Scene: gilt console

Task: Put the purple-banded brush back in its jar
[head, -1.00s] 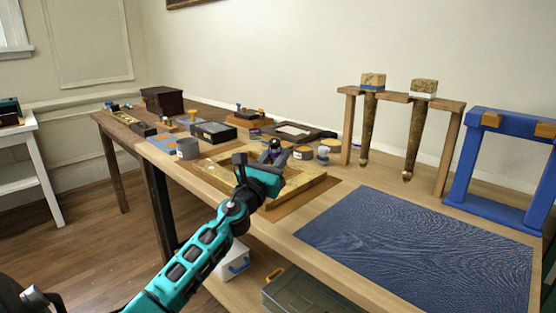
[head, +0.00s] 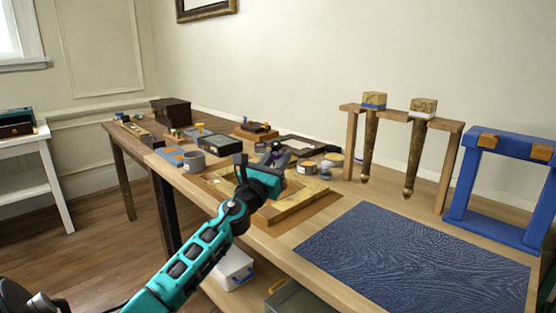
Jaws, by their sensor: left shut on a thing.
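My left gripper (head: 278,160), turquoise and dark, reaches in over the framed wooden panel on the long table. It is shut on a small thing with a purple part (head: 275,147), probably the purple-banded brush. The gripper and its wrist hide most of that thing, so its tilt is unclear. A grey, open-topped jar (head: 194,161) stands upright on the table, left of the gripper and apart from it. I cannot tell whether it is the brush's jar. My right gripper is not in view.
Small tins (head: 307,167) stand just right of my left gripper. A dark box (head: 171,112) and a black case (head: 210,153) stand farther back. Two gilt legs hang in a wooden rack (head: 397,116). A blue frame (head: 499,190) stands far right. The dark blue mat (head: 412,250) is clear.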

